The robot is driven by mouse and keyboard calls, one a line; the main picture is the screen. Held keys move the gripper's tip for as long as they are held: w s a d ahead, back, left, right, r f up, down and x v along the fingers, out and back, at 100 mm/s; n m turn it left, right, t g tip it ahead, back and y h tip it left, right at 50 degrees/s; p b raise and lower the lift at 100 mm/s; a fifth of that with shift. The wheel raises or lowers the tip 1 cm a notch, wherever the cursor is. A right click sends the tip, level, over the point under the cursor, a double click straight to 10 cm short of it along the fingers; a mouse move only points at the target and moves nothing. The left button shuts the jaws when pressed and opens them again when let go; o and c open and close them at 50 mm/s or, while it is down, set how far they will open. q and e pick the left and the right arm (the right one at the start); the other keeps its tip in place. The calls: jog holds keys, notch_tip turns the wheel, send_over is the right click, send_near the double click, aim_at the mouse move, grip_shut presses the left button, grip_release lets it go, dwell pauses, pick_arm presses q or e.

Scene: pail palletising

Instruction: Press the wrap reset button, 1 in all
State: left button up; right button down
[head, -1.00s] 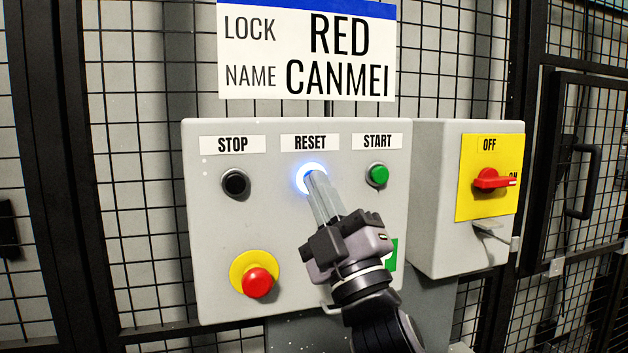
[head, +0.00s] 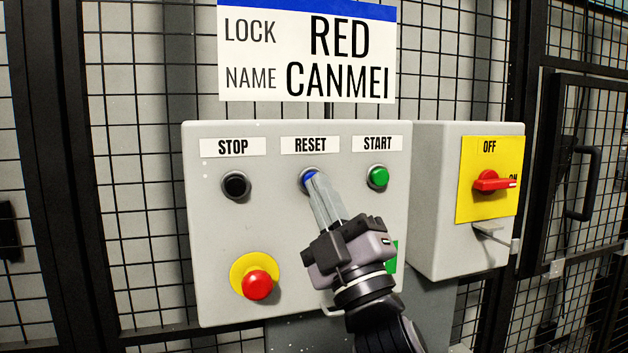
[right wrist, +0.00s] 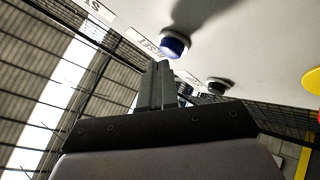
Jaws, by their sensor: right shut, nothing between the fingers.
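The reset button (head: 308,176) is blue and unlit, under the RESET label (head: 310,145) on the grey control box. It also shows in the right wrist view (right wrist: 173,46), standing out from the panel in a metal collar. My right gripper (head: 315,180) is shut and empty. Its fingertips lie over the lower right part of the button in the head view. In the right wrist view the fingertips (right wrist: 159,66) are close beside the button's face; I cannot tell whether they touch. My left gripper is not in view.
A black stop button (head: 236,184) is at the left and a green start button (head: 377,177) at the right. A red emergency button (head: 257,284) sits below. A red rotary switch (head: 492,180) is on the box beside. Black mesh fencing stands behind.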

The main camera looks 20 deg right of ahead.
jog(key=shift+s, duration=0.4)
jog(key=shift+s+p, duration=0.6)
jog(key=shift+s, duration=1.9)
jog(key=shift+d+h, duration=0.1)
jog(key=shift+h, duration=0.2)
jog(key=d+f+m+g+h, duration=0.3)
jog(key=d+f+m+g, duration=0.15)
jog(key=f, duration=0.85)
jog(key=d+f+m+g+h, duration=0.35)
jog(key=f+m+g, duration=0.2)
jog(key=f, duration=0.75)
jog(key=s+d+f+m+g, duration=0.1)
jog(key=s+f+m+g, duration=0.2)
jog(key=s+f+g, duration=1.4)
notch_tip(320, 180, down, 12)
jog(key=w+a+t+y, duration=0.1)
jog(key=a+t+y, duration=0.1)
jog(key=t, duration=0.9)
jog(key=shift+w+a+y, duration=0.3)
jog(key=shift+y, duration=0.05)
